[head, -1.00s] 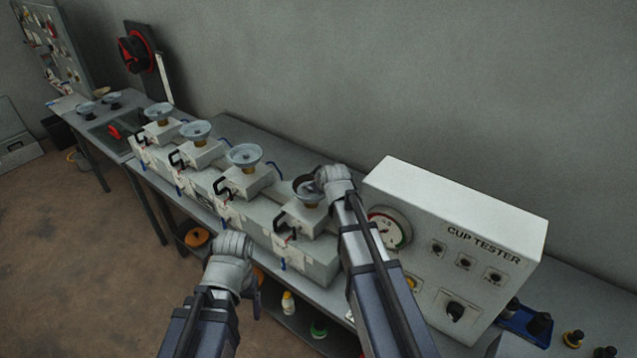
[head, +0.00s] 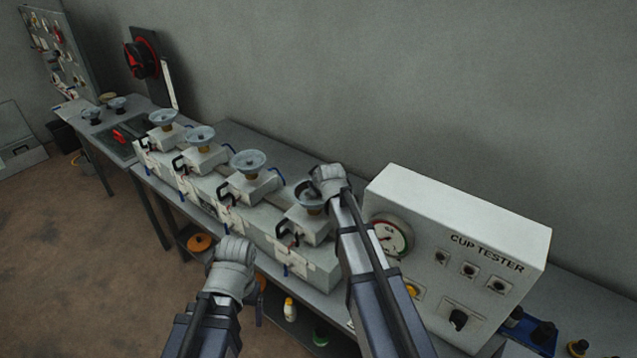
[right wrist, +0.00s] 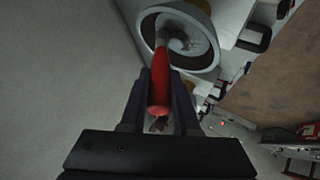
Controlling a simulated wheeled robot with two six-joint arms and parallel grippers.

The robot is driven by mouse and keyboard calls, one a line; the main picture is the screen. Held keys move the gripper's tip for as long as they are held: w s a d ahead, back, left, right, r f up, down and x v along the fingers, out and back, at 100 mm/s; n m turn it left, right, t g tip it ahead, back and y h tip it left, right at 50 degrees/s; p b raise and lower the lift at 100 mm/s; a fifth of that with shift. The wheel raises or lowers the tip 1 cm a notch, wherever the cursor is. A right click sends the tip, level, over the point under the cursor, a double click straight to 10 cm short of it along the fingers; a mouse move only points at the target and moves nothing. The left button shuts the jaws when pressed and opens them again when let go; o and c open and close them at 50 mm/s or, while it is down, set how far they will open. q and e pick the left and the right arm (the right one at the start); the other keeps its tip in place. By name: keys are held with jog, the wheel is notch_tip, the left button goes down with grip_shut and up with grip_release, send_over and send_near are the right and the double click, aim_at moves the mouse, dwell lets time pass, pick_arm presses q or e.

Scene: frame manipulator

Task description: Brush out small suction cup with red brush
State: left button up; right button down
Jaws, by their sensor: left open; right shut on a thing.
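My right gripper (head: 326,181) is shut on the red brush (right wrist: 160,88), whose handle lies between its two dark fingers in the right wrist view. The brush's far end reaches inside a grey, round suction cup (right wrist: 204,56); whether its bristles touch the cup wall is unclear. In the head view this cup (head: 306,199) stands on the nearest block of the row, partly hidden by my right gripper, and the brush is hidden. My left gripper (head: 233,254) is open and empty, in front of the bench and away from the cups.
Other suction cups (head: 248,162) stand on blocks in a row toward the back left. A large white cup tester (head: 460,240) with a gauge stands just right of my right arm. A lower shelf holds small bottles (head: 290,309). Floor is free at left.

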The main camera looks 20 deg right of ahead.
jog(key=shift+w+a, duration=0.45)
jog(key=shift+a, duration=0.1)
jog(key=shift+a, duration=0.1)
jog(key=shift+a, duration=0.95)
jog(key=shift+s+a, duration=0.3)
jog(key=shift+a, duration=0.35)
jog(key=shift+s+a+r, duration=0.1)
jog(key=shift+a, duration=0.05)
jog(key=shift+s+a+r, duration=0.15)
jog(key=shift+s+a, duration=0.25)
jog(key=shift+s, duration=0.25)
